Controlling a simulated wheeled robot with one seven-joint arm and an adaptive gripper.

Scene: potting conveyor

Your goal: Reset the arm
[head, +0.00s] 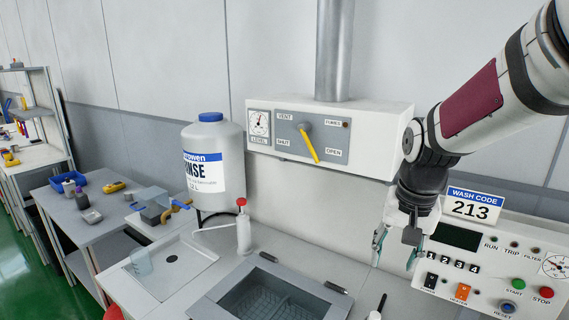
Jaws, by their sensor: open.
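My gripper (395,250) hangs at the right in the head view, at the end of my arm. Its fingers point down and stand apart, with nothing between them. It is in front of the left edge of a white control panel (480,293), and its right finger overlaps the panel in the picture. The panel carries a dark display, numbered switches, a green START button (519,284), a red STOP button (546,292) and a blue RESET button (508,307).
A grey basin (215,297) with a basket is sunk in the bench below. A wall box (375,130) with a yellow lever is above. A dark-handled tool stands at the front edge.

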